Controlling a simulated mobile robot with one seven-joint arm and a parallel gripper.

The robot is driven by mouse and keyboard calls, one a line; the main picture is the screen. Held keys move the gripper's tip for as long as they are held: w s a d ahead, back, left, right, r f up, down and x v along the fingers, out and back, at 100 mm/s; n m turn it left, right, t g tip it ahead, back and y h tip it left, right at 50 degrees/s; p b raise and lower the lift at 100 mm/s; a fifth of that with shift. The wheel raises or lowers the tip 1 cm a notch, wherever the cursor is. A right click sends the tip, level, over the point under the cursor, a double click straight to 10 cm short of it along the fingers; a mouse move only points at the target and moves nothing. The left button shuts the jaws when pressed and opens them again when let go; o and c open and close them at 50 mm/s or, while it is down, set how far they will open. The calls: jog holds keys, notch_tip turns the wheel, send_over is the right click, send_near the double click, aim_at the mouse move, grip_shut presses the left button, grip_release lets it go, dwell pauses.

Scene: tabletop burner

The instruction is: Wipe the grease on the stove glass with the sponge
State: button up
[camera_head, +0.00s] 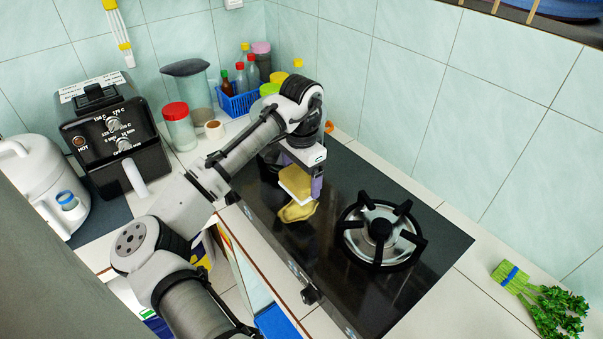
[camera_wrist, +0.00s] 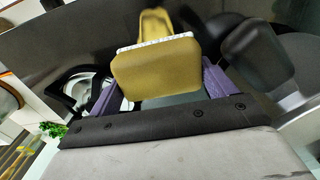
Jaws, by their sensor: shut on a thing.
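The sponge (camera_head: 296,183) is yellow with a pale layer. My gripper (camera_head: 303,179) is shut on it, over the left part of the black stove glass (camera_head: 345,183). In the wrist view the sponge (camera_wrist: 157,70) sits between the purple fingers of my gripper (camera_wrist: 160,85). A yellow-brown grease patch (camera_head: 297,212) lies on the glass just below the sponge in the head view. It also shows beyond the sponge in the wrist view (camera_wrist: 154,22). The sponge looks held above the glass; the exact gap cannot be told.
A burner with a black pan support (camera_head: 380,230) stands right of the sponge. A knob (camera_head: 311,294) is at the stove's front edge. My arm hides part of the stove's left end. Bottles in a blue basket (camera_head: 240,101) stand behind, and green herbs (camera_head: 553,306) lie at right.

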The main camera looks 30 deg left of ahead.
jog(key=shift+f+b, duration=1.25)
jog(key=shift+f, duration=1.7)
jog(key=shift+o, duration=0.9)
jog(key=c, duration=0.8)
jog(key=shift+o, duration=0.2)
